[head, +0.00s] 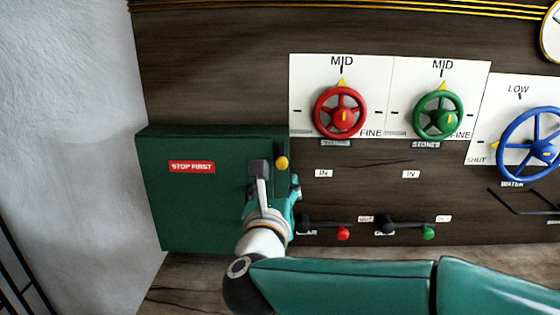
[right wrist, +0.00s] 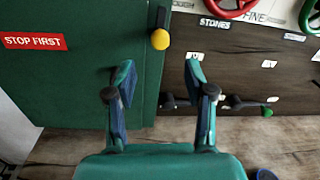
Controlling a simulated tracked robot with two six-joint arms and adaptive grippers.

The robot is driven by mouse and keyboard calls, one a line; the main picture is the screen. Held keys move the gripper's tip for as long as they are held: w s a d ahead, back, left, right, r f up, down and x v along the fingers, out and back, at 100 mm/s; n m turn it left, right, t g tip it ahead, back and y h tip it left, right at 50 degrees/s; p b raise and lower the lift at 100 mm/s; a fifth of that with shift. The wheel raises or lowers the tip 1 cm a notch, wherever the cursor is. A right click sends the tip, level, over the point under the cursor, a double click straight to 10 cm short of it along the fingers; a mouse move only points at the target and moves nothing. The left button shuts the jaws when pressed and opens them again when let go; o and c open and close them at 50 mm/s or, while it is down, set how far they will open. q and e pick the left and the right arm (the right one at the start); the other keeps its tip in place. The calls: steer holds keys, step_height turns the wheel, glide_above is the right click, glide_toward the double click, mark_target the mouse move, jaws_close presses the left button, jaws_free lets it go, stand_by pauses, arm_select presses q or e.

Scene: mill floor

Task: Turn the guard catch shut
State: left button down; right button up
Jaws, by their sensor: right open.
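The guard is a dark green box (head: 205,222) on the left of the panel, with a red "STOP FIRST" label (head: 192,167); it also shows in the right wrist view (right wrist: 75,85). The guard catch is a short dark lever with a yellow knob (head: 282,163) near the box's right edge. In the right wrist view the catch (right wrist: 160,39) points straight down, knob at the lower end. My right gripper (head: 277,180) is open just below the knob. In the right wrist view my right gripper (right wrist: 159,72) has its fingers spread, with nothing between them. My left gripper is out of view.
Right of the box are a red handwheel (head: 341,112), a green handwheel (head: 438,116) and a blue handwheel (head: 541,150). Below them, a red-knobbed lever (head: 342,233) and a green-knobbed lever (head: 428,232) lie close to my right wrist. A pale wall (head: 75,120) stands at left.

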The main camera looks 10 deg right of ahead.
mark_target(280, 166)
steer(key=p+x, duration=0.2)
steer(key=x, duration=0.6)
jaws_close()
